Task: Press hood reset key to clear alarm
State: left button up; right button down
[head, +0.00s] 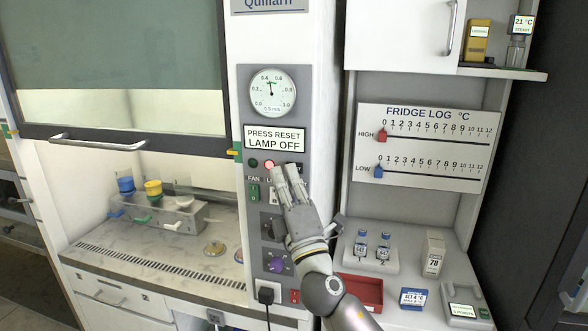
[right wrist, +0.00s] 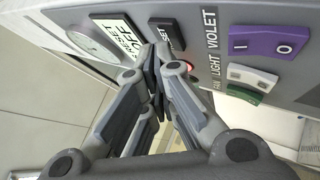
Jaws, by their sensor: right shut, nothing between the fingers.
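The hood's control panel (head: 246,215) stands in the middle of the head view. Its sign (head: 275,138) reads "PRESS RESET LAMP OFF". A red lamp (head: 269,164) below the sign is lit; its red glow (right wrist: 190,66) also shows in the right wrist view. The dark reset key (right wrist: 168,34), with "SET" readable, lies just beyond my fingertips in the wrist view; in the head view my fingers mostly hide it. My right gripper (head: 284,170) is shut and empty, its tips (right wrist: 154,52) close to the key. I cannot tell whether they touch it. My left gripper is out of view.
A round gauge (head: 271,92) sits above the sign. A green fan switch (head: 253,193) and a purple switch (right wrist: 262,40) are near my fingers. The hood sash (head: 120,60) is raised at left. Bottles, a red tray (head: 359,291) and boxes stand at right.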

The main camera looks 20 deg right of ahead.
jog(key=shift+w+d, duration=0.15)
jog(key=shift+w, duration=0.05)
dwell(0.4)
jog(key=shift+s+a, duration=0.4)
jog(key=shift+s, duration=0.25)
jog(key=s+a, duration=0.1)
jog(key=s, duration=0.1)
jog(key=s+a, duration=0.1)
jog(key=s, duration=0.1)
jog(key=shift+a+p, duration=0.35)
jog(key=shift+a, duration=0.05)
dwell(0.7)
